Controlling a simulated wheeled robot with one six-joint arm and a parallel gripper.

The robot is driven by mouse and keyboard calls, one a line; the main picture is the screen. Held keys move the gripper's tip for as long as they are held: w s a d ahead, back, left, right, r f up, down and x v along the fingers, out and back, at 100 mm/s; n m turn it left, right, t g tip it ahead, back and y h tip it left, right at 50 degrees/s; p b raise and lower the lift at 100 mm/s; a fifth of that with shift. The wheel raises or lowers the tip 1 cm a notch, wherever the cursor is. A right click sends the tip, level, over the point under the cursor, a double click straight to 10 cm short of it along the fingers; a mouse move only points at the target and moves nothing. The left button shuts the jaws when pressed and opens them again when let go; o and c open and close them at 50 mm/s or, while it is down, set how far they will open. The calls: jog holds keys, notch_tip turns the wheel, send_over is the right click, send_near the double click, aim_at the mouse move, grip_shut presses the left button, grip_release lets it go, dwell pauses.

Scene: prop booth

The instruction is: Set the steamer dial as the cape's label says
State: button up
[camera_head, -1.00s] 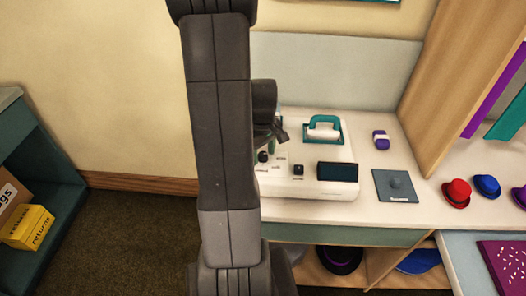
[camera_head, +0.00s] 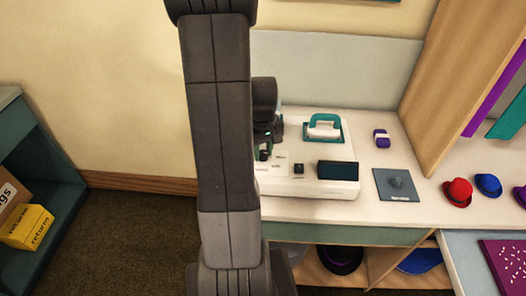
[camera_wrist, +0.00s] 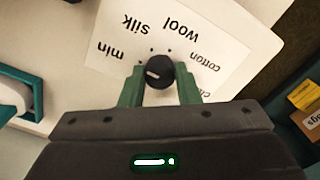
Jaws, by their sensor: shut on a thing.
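The white steamer (camera_head: 300,185) stands on the counter in the head view, with a dark screen and a teal-handled iron on top. Its black dial (camera_wrist: 160,72) shows in the wrist view on a white panel (camera_wrist: 225,45), upside down, printed "min", "silk", "wool", "cotton" and one more word, partly hidden. The dial's white mark points left in that view, on the "min" side. My gripper (camera_wrist: 159,88) is shut on the dial, one green finger on each side. In the head view my gripper (camera_head: 265,148) covers the dial. I cannot make out the cape or its label.
Red (camera_head: 457,192) and blue (camera_head: 488,185) hats stand farther right. A wooden partition (camera_head: 455,90) rises behind.

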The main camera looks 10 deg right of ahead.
aim_at(263, 153)
jog(key=m, duration=0.3)
jog(key=shift+m+b, duration=0.3)
jog(key=shift+b, duration=0.1)
jog(key=shift+m+b, duration=0.3)
jog(key=shift+m, duration=1.6)
jog(key=o, duration=1)
jog(key=shift+r, duration=0.1)
notch_tip(263, 153, up, 14)
jog(key=shift+f, duration=0.15)
